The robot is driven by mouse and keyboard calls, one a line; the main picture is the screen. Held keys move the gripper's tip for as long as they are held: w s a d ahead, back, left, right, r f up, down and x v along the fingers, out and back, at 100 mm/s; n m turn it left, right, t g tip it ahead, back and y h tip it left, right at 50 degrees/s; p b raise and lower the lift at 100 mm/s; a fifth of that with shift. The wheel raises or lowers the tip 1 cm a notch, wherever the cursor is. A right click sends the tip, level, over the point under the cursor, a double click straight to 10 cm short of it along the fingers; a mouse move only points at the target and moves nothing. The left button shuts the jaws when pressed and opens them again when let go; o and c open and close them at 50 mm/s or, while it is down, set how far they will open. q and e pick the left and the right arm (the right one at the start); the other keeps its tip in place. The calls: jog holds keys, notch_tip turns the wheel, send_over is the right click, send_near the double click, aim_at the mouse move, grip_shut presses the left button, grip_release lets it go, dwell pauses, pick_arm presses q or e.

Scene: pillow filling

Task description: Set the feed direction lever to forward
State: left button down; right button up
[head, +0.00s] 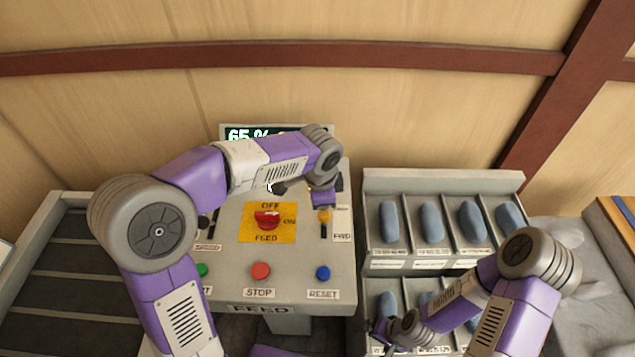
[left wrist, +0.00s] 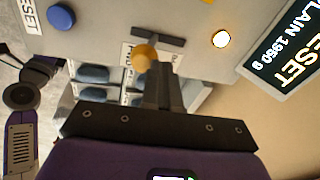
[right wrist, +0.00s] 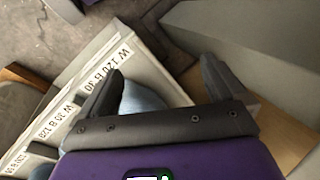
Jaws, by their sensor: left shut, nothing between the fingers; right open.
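The feed direction lever has an orange knob (head: 324,217) and stands in a dark slot on the right of the grey control panel (head: 300,262). A FWD label (head: 341,237) is beside the slot's near end; the label at the far end is partly hidden. I cannot tell the lever's exact setting. My left gripper (left wrist: 159,72) is shut and empty, its fingertips close beside the orange knob (left wrist: 145,55) on the side away from the RESET button; contact is unclear. My right gripper (right wrist: 160,80) is open and empty above the tray at the right.
The panel carries a red OFF/FEED rotary switch (head: 267,219), a red STOP button (head: 260,271) and a blue RESET button (head: 323,273). A display (head: 250,134) stands behind, partly covered by my left arm. Divided trays (head: 444,177) with blue pillows stand right.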

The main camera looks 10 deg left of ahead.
pick_arm(q)
jog(key=shift+s+f, duration=0.1)
jog(key=shift+s, duration=0.3)
dwell(0.3)
notch_tip(320, 180, up, 12)
jog(key=a+p, duration=0.1)
jog(key=p, duration=0.3)
jog(key=shift+w, duration=0.15)
jog(key=shift+a, duration=0.1)
